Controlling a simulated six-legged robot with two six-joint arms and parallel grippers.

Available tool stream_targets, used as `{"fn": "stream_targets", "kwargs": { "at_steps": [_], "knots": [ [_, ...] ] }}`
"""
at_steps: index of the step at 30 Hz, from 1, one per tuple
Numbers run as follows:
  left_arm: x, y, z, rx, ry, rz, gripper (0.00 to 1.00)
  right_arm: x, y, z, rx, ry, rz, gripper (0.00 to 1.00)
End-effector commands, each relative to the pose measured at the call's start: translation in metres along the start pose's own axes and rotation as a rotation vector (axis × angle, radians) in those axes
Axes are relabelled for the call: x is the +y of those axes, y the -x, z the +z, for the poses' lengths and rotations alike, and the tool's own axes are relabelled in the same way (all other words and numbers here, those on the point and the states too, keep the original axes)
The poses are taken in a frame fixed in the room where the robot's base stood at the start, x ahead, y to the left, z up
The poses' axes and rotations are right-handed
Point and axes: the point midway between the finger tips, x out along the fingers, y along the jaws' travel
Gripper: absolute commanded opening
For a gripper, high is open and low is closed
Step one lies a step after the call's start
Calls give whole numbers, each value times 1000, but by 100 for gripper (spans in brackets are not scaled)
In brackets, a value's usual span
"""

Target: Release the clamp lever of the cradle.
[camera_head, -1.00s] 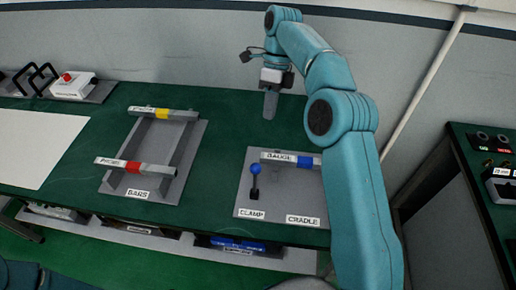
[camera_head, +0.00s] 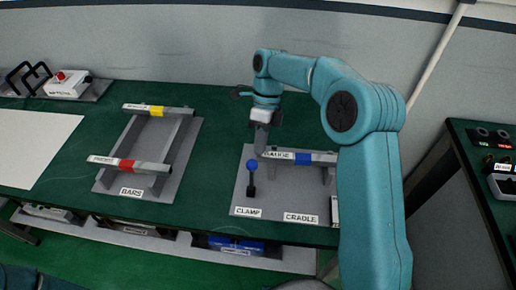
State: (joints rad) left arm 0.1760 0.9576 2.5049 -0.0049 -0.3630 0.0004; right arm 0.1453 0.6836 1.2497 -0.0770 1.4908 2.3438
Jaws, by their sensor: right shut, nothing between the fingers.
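The cradle (camera_head: 285,205) is a grey plate at the front of the green table, labelled CRADLE. A grey bar with a blue band, labelled GAUGE (camera_head: 305,157), lies across the cradle. The clamp lever (camera_head: 251,178) stands upright at the plate's left side, with a blue ball knob on top and a CLAMP label in front of it. My right gripper (camera_head: 261,146) is shut and empty, pointing down just behind and above the knob, near the bar's left end. It appears apart from the knob. My left gripper is not in view.
A grey rack labelled BARS (camera_head: 150,165) stands to the left, holding a yellow-banded bar (camera_head: 158,110) and a red-banded bar (camera_head: 128,164). A white box with a red button (camera_head: 68,84) stands at the far left. A second bench (camera_head: 490,200) is at right. Green table between rack and cradle is clear.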

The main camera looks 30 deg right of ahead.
Motion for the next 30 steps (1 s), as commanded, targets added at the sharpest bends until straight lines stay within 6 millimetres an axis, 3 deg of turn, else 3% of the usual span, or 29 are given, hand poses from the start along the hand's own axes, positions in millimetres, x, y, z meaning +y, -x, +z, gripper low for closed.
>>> {"fn": "stream_targets", "kwargs": {
  "at_steps": [3,9,30],
  "knots": [
    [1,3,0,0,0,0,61,14,-4,-1,2,0,2,0],
    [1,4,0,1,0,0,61,24,-8,-1,2,0,1,0],
    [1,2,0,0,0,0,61,17,-2,-10,-6,0,-33,0]
  ]
}}
